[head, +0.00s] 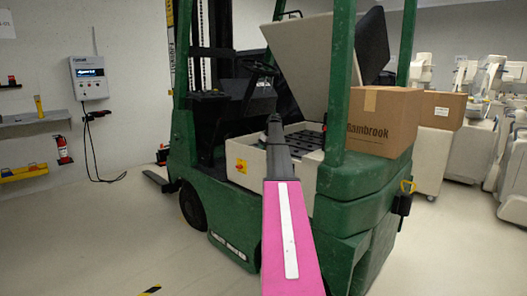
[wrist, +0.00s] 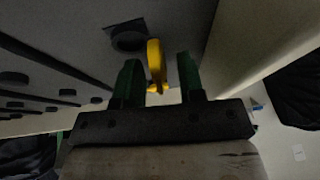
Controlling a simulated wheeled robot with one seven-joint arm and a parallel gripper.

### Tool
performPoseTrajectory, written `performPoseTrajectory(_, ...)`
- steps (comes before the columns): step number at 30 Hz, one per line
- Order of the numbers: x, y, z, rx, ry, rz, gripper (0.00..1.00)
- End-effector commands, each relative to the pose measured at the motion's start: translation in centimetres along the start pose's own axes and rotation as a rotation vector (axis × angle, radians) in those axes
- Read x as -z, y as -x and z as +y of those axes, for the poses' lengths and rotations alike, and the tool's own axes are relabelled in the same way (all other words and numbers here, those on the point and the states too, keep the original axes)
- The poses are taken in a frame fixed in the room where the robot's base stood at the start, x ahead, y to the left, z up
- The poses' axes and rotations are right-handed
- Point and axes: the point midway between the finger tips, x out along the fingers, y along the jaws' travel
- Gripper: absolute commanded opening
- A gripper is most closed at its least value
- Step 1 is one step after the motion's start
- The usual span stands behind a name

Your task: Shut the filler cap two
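In the wrist view a yellow cap (wrist: 155,58) stands up from a grey surface (wrist: 185,22), beside a dark round opening (wrist: 128,38). It looks hinged open; I cannot read a number on it. My gripper (wrist: 158,75) is open, one finger to each side of the cap, with a visible gap on both sides. In the head view my gripper (head: 275,120) is over the open compartment (head: 305,150) of a green forklift (head: 345,185). The cap cannot be made out there.
Several dark round caps (wrist: 67,93) sit on the grey surface at left. The forklift's raised cover (head: 315,60) leans above the compartment, near its green posts (head: 341,80). A cardboard box (head: 383,120) sits on the forklift's rear. Floor at left is mostly clear.

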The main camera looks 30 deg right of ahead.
Motion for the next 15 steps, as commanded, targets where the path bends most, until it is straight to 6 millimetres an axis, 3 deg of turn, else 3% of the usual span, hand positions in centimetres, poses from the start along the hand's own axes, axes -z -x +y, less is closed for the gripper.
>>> performPoseTrajectory(12,-0.01,-0.8,0.0,0.0,0.0,0.0,0.36)
performPoseTrajectory(15,-0.01,-0.79,-0.01,0.0,0.0,0.0,0.03)
